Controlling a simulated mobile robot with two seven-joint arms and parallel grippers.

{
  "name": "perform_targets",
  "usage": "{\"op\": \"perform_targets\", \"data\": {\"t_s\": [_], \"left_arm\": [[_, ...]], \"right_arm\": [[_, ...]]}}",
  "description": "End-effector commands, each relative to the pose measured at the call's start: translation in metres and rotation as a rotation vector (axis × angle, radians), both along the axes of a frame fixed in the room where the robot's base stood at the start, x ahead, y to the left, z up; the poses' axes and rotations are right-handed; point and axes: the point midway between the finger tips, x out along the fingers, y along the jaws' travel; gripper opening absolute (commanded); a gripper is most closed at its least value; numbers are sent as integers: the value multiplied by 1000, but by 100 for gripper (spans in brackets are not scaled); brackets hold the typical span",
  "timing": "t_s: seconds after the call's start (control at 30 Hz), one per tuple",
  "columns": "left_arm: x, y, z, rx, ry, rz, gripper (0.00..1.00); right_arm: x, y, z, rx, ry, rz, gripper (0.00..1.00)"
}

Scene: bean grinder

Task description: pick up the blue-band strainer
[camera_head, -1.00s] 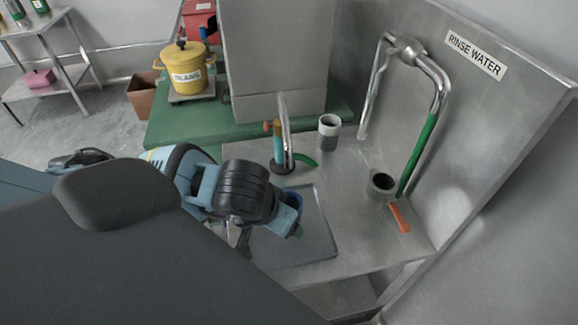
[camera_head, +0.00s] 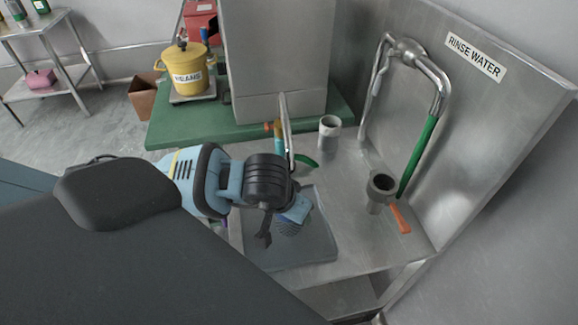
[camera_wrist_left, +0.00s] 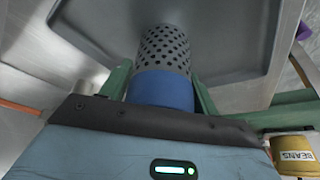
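The blue-band strainer (camera_wrist_left: 163,60) is a grey perforated cylinder with a blue band. In the left wrist view its blue band sits between my left gripper's green fingers (camera_wrist_left: 160,84), which appear to touch it on both sides. The perforated part points away from the palm. In the head view, the strainer (camera_head: 289,227) shows just below my left gripper (camera_head: 292,214), over the grey tray (camera_head: 318,240). The arm hides part of it, and its height above the tray cannot be told. My right gripper is not in view.
A grey cup (camera_head: 329,130) stands behind the tray. A second grey cup (camera_head: 382,184) and an orange-handled piece (camera_head: 400,216) are to the right, near a green-handled rinse pipe (camera_head: 418,156). A yellow beans pot (camera_head: 186,70) stands at back left. A metal wall bounds the right.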

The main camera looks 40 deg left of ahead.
Motion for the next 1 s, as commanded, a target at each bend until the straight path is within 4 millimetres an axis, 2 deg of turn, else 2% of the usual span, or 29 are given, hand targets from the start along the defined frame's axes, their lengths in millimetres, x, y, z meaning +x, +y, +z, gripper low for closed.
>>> {"op": "perform_targets", "data": {"t_s": [0.03,0.23,0.57,0.73,1.0], "left_arm": [[0,0,0,0,0,0,54],[0,0,0,0,0,0,28],[0,0,3,0,-1,0,27],[1,0,13,0,-3,-1,27],[-44,-3,10,0,4,-4,27]], "right_arm": [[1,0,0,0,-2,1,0],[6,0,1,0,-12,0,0],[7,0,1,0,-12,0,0],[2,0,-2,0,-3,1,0],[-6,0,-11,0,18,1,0]]}}
